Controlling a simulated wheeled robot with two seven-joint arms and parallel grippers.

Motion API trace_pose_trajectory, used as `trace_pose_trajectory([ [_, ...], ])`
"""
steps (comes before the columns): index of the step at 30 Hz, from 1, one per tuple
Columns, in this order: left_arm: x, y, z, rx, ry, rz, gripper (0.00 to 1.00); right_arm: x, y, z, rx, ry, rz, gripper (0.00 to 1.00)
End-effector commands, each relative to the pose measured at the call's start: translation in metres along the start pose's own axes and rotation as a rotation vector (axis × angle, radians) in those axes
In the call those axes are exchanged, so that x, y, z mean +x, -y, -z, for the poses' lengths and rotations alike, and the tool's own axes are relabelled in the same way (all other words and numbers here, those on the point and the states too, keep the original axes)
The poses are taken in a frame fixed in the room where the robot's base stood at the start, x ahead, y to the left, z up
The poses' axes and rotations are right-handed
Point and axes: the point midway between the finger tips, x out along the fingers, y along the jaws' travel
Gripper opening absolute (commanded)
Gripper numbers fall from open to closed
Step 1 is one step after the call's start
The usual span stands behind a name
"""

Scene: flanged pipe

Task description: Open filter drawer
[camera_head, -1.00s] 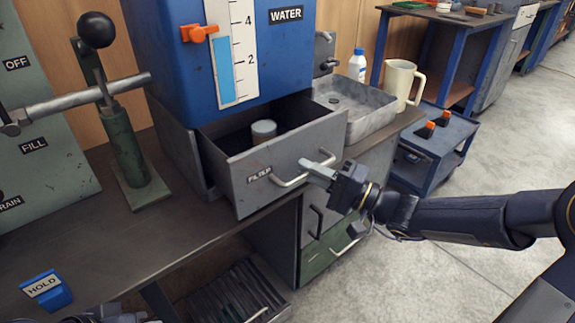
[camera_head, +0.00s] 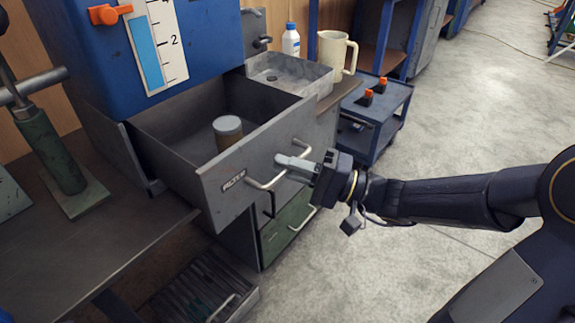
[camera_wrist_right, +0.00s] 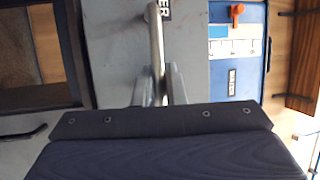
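The grey filter drawer (camera_head: 222,205) stands pulled out under the blue water tank (camera_head: 190,60), with its inside in view. A round, pale-topped filter canister (camera_head: 228,132) stands upright in it. The drawer's bar handle (camera_head: 262,186) is on its front, right of the small label. My right gripper (camera_head: 292,163) is at the right part of this handle. In the right wrist view the handle (camera_wrist_right: 156,38) runs between the two fingers of the gripper (camera_wrist_right: 164,84), which are closed around it. My left gripper is not in view.
A grey metal tray (camera_head: 290,75), a white bottle (camera_head: 291,40) and a cream mug (camera_head: 335,52) stand behind the drawer. A green lever pump (camera_head: 50,155) stands on the bench at left. A blue cart (camera_head: 375,120) stands beyond. The floor at right is clear.

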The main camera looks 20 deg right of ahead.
Motion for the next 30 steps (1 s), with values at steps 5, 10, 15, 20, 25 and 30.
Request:
trace_pose_trajectory([
  [5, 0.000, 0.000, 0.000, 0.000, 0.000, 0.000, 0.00, 0.000, -0.001, 0.000, 0.000, 0.000, -0.001, 0.32],
  [10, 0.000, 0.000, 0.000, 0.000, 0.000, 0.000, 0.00, 0.000, 0.000, 0.000, 0.000, 0.000, -0.001, 0.32],
  [15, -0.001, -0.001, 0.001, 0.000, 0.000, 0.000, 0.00, -0.004, 0.000, 0.001, 0.000, -0.002, -0.001, 0.32],
  [20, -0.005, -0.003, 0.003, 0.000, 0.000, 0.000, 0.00, -0.027, 0.001, 0.001, 0.000, -0.006, -0.002, 0.32],
  [25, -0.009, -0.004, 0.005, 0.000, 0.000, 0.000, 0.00, -0.056, 0.001, 0.001, 0.001, -0.006, -0.002, 0.32],
  [30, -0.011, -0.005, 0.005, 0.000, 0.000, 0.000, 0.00, -0.074, 0.000, 0.001, 0.000, -0.002, -0.002, 0.32],
])
